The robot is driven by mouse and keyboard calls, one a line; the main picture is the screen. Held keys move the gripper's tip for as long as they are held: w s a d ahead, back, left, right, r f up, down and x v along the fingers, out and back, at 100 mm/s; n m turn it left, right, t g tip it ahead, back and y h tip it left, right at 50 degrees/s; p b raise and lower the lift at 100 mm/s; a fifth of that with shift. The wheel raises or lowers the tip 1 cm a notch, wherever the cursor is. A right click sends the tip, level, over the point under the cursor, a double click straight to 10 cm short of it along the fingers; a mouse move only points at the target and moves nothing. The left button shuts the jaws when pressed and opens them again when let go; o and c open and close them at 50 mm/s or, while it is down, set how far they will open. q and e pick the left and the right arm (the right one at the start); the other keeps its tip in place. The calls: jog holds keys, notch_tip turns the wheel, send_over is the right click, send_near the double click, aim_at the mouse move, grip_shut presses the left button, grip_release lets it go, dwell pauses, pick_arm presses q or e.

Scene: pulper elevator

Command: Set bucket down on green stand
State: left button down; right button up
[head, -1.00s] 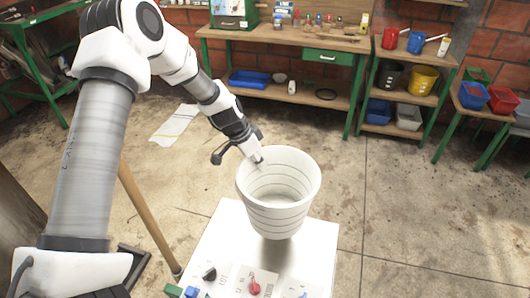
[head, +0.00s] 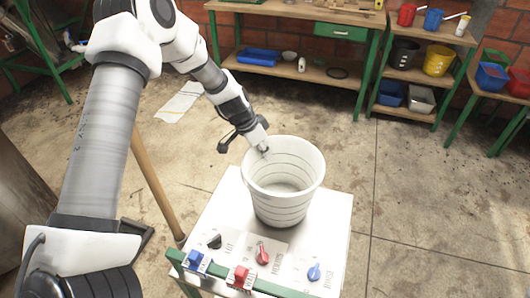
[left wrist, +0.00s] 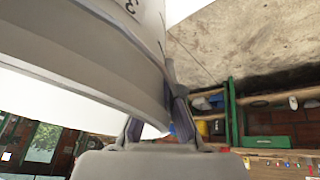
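The bucket (head: 282,200) is white with thin dark rings, upright and open at the top. In the head view it is over the white top (head: 335,215) of the green-framed stand; whether its base touches the top I cannot tell. My left gripper (head: 264,148) is at the bucket's far left rim, shut on its wall. In the left wrist view the bucket (left wrist: 90,60) fills the upper left, with its wall between the fingers (left wrist: 160,120). My right gripper is out of view.
The stand's near edge has a green bar (head: 240,275) with blue and red blocks, and knobs (head: 263,256) lie behind it. A wooden pole (head: 155,185) stands at the left. A workbench (head: 290,70) and shelves (head: 420,70) line the back; the floor between is clear.

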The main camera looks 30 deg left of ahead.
pick_arm(q)
jog(key=shift+f, duration=0.35)
jog(key=shift+s+a+r, duration=0.1)
jog(key=c, duration=1.2)
grip_release()
jog(key=shift+c, duration=0.2)
jog(key=v, duration=1.2)
